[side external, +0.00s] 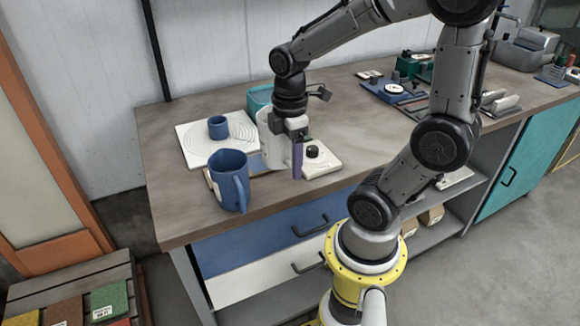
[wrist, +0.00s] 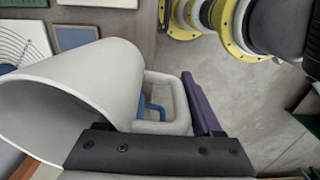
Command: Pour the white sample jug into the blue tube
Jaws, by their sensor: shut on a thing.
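The white sample jug (side external: 272,145) is in my gripper (side external: 291,150), to the right of the blue tube. It looks slightly tilted, with its upper end toward the left; its contents are not visible. In the wrist view the jug (wrist: 85,85) shows large, with its mouth to the left and its handle (wrist: 168,126) beside the purple finger (wrist: 200,105). My gripper is shut on the jug at the handle side. The blue tube (side external: 218,129), a short open cylinder, stands upright on a white board with concentric rings (side external: 192,150).
A larger blue jug (side external: 229,182) stands near the bench's (side external: 170,215) front edge, in front of the board. A teal container (side external: 259,98) is behind the white jug. A pale block with a black knob (side external: 322,163) is to its right. Equipment fills the bench's far right.

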